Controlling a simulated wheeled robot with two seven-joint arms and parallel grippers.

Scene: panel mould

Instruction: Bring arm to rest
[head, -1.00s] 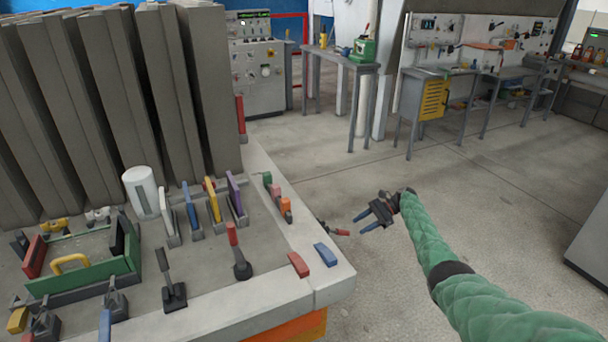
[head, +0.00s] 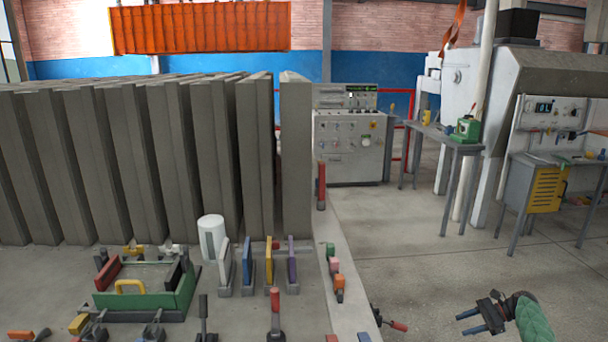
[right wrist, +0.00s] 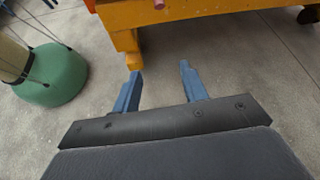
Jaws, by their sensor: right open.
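My right gripper (head: 470,322) is at the lower right of the head view, over the bare floor to the right of the worktable (head: 345,300). It is open and empty. In the right wrist view its two blue fingers (right wrist: 158,92) stand apart with only floor between them. The green-sleeved right arm (head: 533,322) runs off the bottom edge of the head view. My left gripper is not in view.
The worktable carries a green-framed mould (head: 190,285), a white cylinder (head: 212,238), several coloured plates and upright clamps. Tall grey panels (head: 295,150) stand behind. An orange frame (right wrist: 170,18) is just ahead of the fingers. Open floor (head: 410,270) lies right of the table.

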